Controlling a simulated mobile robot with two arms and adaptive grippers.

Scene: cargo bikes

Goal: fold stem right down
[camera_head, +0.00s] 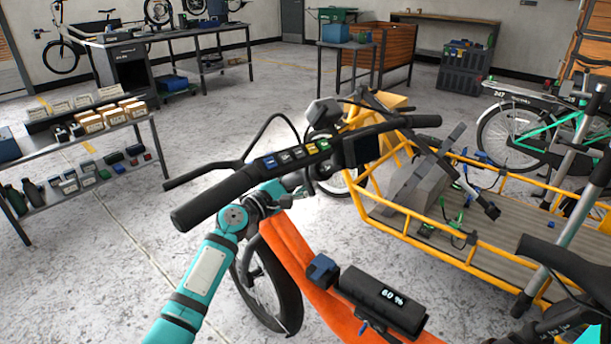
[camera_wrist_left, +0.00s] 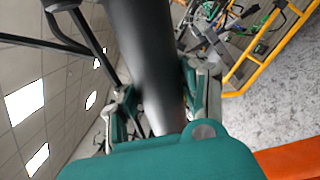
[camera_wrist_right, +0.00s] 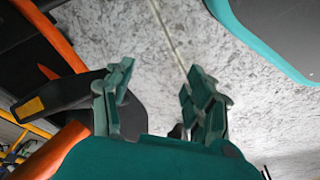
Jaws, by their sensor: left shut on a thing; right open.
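The folding bike's black handlebar (camera_head: 225,200), with a row of coloured buttons, lies across the middle of the head view, tilted up to the right. My left gripper (camera_head: 277,197) reaches in from below and is partly hidden under the bar. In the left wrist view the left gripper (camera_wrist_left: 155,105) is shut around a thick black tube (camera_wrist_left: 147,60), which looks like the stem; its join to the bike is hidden. My right gripper (camera_wrist_right: 158,95) shows only in its own wrist view, open and empty over floor, beside a black part (camera_wrist_right: 65,92) near the orange frame.
The orange frame (camera_head: 295,262) carries a black unit reading 60% (camera_head: 385,300). A yellow cargo-bike frame (camera_head: 408,238) stands close on the right. A shelf table (camera_head: 70,150) with boxes is at left. Bare floor (camera_head: 130,240) lies between.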

